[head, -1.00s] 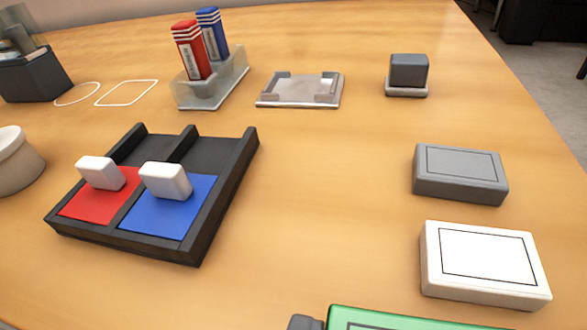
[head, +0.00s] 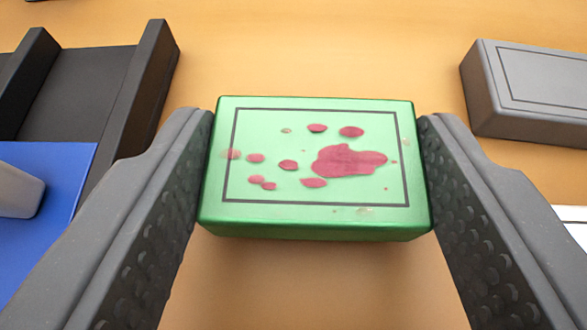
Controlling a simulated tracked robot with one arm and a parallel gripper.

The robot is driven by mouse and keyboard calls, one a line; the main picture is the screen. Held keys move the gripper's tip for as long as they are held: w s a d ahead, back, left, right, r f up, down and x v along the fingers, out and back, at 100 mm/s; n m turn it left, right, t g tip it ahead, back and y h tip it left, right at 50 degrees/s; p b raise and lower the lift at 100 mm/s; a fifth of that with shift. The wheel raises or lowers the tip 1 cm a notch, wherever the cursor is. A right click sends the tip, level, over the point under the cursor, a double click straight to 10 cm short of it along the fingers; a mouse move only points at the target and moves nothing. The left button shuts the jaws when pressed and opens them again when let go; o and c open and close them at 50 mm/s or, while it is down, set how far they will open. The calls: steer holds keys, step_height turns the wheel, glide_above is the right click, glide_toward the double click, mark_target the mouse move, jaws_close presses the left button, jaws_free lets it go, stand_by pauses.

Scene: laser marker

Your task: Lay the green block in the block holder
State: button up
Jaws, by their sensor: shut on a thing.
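The green block (head: 270,179) is in the middle of the head view, with a dark outlined rectangle and several dark red blotches on its top. My gripper (head: 318,170) is shut on it, one dark textured finger against each short side. The block looks level. I cannot tell for sure whether it is clear of the table. The block holder is out of view now; a low grey-white tray with raised corners, likely the holder, stood at the back of the table in the earlier frame.
A grey block (head: 530,92) lies at the upper right. A white block (head: 575,225) shows at the right edge. Table (head: 330,50) behind the green block is bare.

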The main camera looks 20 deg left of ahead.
steer(key=shift+f, duration=0.4)
steer(key=shift+f, duration=0.15)
steer(key=o, duration=1)
steer(key=shift+o, duration=0.2)
steer(key=shift+f, duration=0.1)
steer(key=p+v, duration=0.2)
steer(key=v, duration=1.1)
steer(key=shift+s, duration=0.4)
steer(key=shift+d, duration=0.2)
